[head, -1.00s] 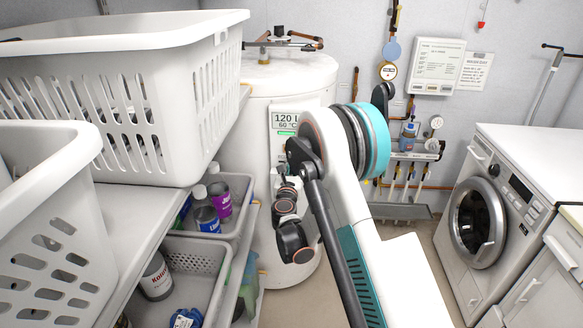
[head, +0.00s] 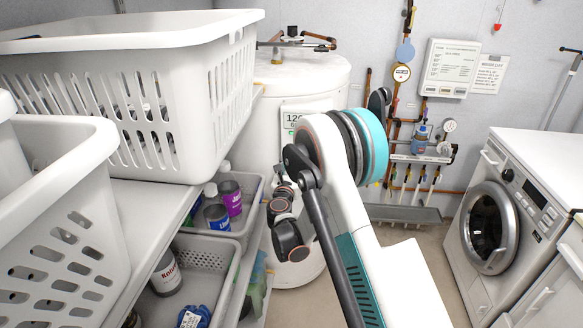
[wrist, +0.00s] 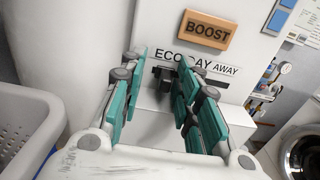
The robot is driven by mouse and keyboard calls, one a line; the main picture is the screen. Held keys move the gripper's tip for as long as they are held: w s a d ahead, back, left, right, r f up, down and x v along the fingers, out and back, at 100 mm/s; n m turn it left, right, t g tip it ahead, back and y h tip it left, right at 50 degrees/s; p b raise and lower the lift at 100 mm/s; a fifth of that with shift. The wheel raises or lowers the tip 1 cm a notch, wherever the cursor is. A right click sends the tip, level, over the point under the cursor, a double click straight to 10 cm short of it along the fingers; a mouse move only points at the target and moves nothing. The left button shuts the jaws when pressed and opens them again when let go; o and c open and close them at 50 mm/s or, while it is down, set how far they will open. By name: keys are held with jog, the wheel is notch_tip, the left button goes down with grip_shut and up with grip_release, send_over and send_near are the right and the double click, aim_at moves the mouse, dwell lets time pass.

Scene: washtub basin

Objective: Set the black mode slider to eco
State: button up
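The white boiler (head: 300,76) stands behind my arm in the head view. In the wrist view its panel (wrist: 110,35) carries the labels ECO, DAY and AWAY (wrist: 224,70) in a row. The black mode slider (wrist: 162,74) sits below the labels, near ECO and DAY; its exact setting is hard to tell. My gripper (wrist: 158,88) is open, with teal finger pads on the left and right of the slider and a gap between. Contact with the slider cannot be made out. In the head view my arm hides the slider and the fingertips.
An orange BOOST block (wrist: 205,31) is above the labels. White baskets (head: 190,110) and a grey bin (head: 245,215) with bottles stand on the shelves at left. A washing machine (head: 490,225) is at right. Pipes and valves line the back wall. Some floor is clear between.

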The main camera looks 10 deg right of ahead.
jog(key=v, duration=0.7)
jog(key=shift+s, duration=0.25)
